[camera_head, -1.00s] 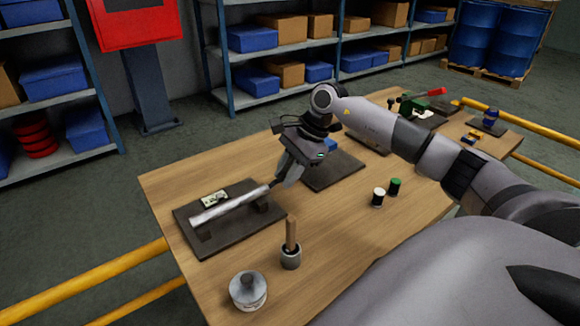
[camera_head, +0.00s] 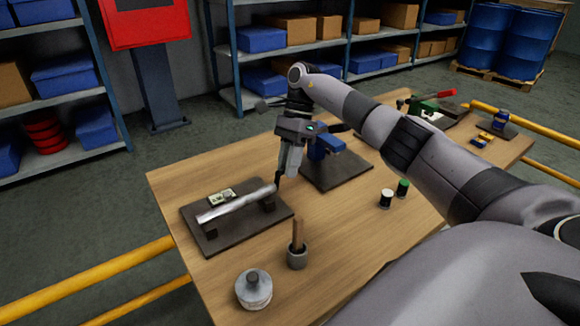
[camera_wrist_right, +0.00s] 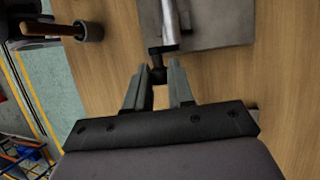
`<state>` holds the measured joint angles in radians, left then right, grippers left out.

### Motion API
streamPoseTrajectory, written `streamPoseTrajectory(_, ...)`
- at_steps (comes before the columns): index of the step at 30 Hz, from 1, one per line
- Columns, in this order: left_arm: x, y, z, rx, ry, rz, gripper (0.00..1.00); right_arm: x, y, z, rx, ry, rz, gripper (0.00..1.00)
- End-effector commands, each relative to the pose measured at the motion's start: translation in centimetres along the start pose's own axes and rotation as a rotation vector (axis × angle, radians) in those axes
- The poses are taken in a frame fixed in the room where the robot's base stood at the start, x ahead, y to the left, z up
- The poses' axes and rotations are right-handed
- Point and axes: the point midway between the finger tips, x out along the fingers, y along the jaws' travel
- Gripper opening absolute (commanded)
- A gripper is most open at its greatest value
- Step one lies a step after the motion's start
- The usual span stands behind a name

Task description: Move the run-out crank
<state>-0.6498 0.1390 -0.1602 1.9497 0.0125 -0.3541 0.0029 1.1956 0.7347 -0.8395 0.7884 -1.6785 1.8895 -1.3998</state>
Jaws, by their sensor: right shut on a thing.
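A silver shaft (camera_head: 237,203) rests on two dark supports on a dark base plate (camera_head: 222,240) at the left of the table. A small black crank (camera_head: 279,177) is at the shaft's right end. The shaft (camera_wrist_right: 168,22) and the black crank (camera_wrist_right: 157,70) also show in the right wrist view. My right gripper (camera_head: 285,174) points down at this end, upright in the head view. In the wrist view its fingers (camera_wrist_right: 157,78) stand on either side of the crank's end and are shut on it. My left gripper is not in view.
A pot with a wooden-handled tool (camera_head: 297,256) and a round tin (camera_head: 253,290) stand at the near edge. A blue device (camera_head: 328,145) on a dark plate is just behind the gripper. Two small spools (camera_head: 387,198) stand to the right. Bare table lies between.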

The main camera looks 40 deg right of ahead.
Motion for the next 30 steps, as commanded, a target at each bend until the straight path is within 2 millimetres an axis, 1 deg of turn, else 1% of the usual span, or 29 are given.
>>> streamPoseTrajectory(12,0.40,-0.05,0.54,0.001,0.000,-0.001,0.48,-0.14,-0.43,0.07,0.026,0.000,0.059,0.00)
streamPoseTrajectory(28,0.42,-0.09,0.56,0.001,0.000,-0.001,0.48,-0.18,-0.44,0.04,0.029,0.001,0.066,0.00)
streamPoseTrajectory(29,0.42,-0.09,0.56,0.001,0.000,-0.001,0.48,-0.18,-0.44,0.04,0.029,0.001,0.066,0.29)
streamPoseTrajectory(30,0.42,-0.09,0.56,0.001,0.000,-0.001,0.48,-0.18,-0.44,0.04,0.029,0.001,0.066,0.34)
